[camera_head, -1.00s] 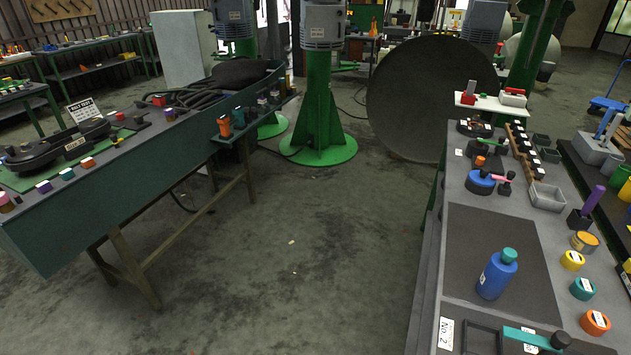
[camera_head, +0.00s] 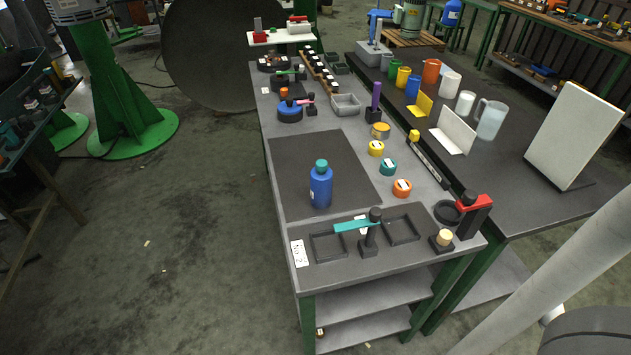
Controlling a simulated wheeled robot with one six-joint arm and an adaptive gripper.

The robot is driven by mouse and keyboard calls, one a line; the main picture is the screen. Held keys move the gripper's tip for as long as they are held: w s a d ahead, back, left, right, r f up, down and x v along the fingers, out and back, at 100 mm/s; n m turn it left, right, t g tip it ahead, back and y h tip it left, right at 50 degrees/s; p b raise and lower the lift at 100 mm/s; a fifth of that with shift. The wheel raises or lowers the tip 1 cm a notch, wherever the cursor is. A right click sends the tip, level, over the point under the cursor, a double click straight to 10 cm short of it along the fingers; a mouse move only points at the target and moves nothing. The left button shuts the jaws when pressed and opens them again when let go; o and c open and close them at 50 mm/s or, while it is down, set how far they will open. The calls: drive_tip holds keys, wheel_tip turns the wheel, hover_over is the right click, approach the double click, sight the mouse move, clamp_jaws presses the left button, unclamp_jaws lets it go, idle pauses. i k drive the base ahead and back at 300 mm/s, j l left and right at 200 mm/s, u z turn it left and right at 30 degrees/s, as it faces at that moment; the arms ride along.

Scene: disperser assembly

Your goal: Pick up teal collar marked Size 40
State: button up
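A teal collar (camera_head: 388,168) with a white label lies on the grey workbench, in a row between a yellow collar (camera_head: 376,149) and an orange collar (camera_head: 401,189). The print on its label is too small to read. The row lies right of a dark mat, and nothing covers the teal collar. My gripper is not in view; only pale grey parts that look like my arm show at the lower right.
A blue bottle (camera_head: 321,186) with a teal cap stands on the dark mat (camera_head: 305,153). A stand with a teal arm (camera_head: 357,226) and a red-topped stand (camera_head: 474,207) rise near the front edge. A second bench (camera_head: 540,200) with cups and a white panel adjoins on the right. Open floor lies left.

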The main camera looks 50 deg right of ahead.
sight(388, 167)
drive_tip(key=k+l, duration=0.15)
drive_tip(key=l, duration=0.3)
drive_tip(key=k+l+z, duration=0.1)
drive_tip(key=l, duration=0.35)
drive_tip(key=k+l, duration=0.1)
drive_tip(key=l, duration=0.35)
